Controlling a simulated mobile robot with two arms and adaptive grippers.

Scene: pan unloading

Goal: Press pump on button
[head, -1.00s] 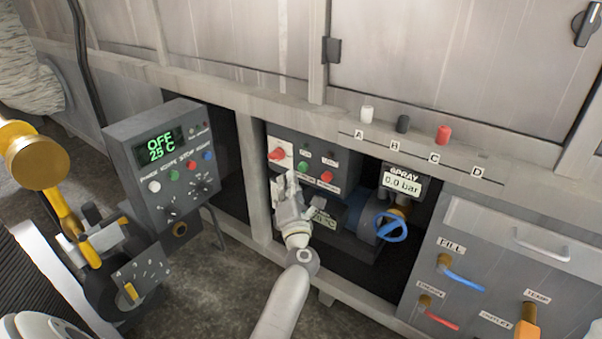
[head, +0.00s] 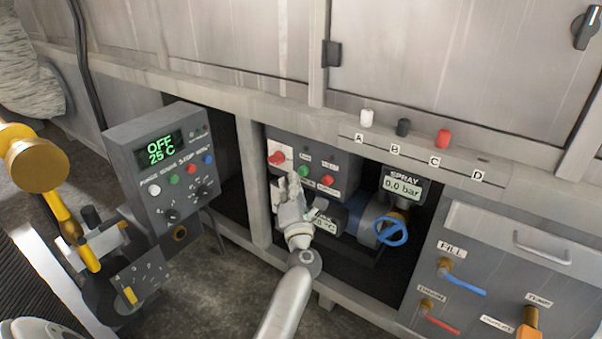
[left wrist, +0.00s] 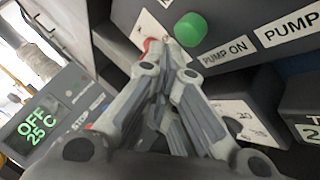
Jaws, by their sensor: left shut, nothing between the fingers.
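The green button (left wrist: 190,30) stands out from the grey pump panel, beside the label "PUMP ON" (left wrist: 226,52), in the left wrist view. The green button also shows in the head view (head: 303,171). My left gripper (left wrist: 163,47) is shut and empty, with its fingertips just left of and slightly below the green button in the wrist view. I cannot tell whether they touch the panel. In the head view the left gripper (head: 294,180) is in front of the pump panel (head: 345,165). My right gripper is out of view.
A control box (head: 158,190) with an "OFF 25 C" display stands left of the opening. A second red button (head: 326,181) sits right of the green one. A blue valve wheel (head: 391,230) and spray gauge (head: 401,184) are to the right. The frame's ledge (head: 225,95) overhangs the panel.

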